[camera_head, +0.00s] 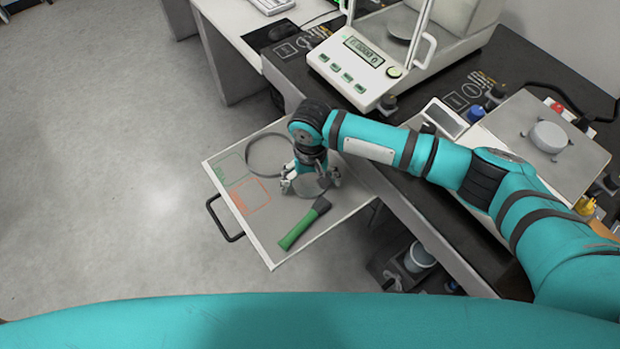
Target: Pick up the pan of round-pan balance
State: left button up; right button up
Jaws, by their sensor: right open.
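A flat grey disc, which looks like the round pan (311,188), lies in the pulled-out drawer (281,247). My right gripper (311,182) points down over this disc with its fingers spread, one on each side. Whether the fingers touch the disc cannot be told, and the gripper hides its far part. A balance with a flat grey top and a raised round piece in its middle (549,137) stands on the dark table at the right. My left gripper is not in view.
A grey ring (267,156) lies in the drawer behind the gripper. A green-handled tool (298,229) lies in front of it. A white balance with a glass shield (362,67) stands on the table (440,205). Open floor lies left of the drawer.

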jog(key=c, duration=1.3)
jog(key=shift+o, duration=0.2)
jog(key=shift+r, duration=0.1)
jog(key=shift+r, duration=0.1)
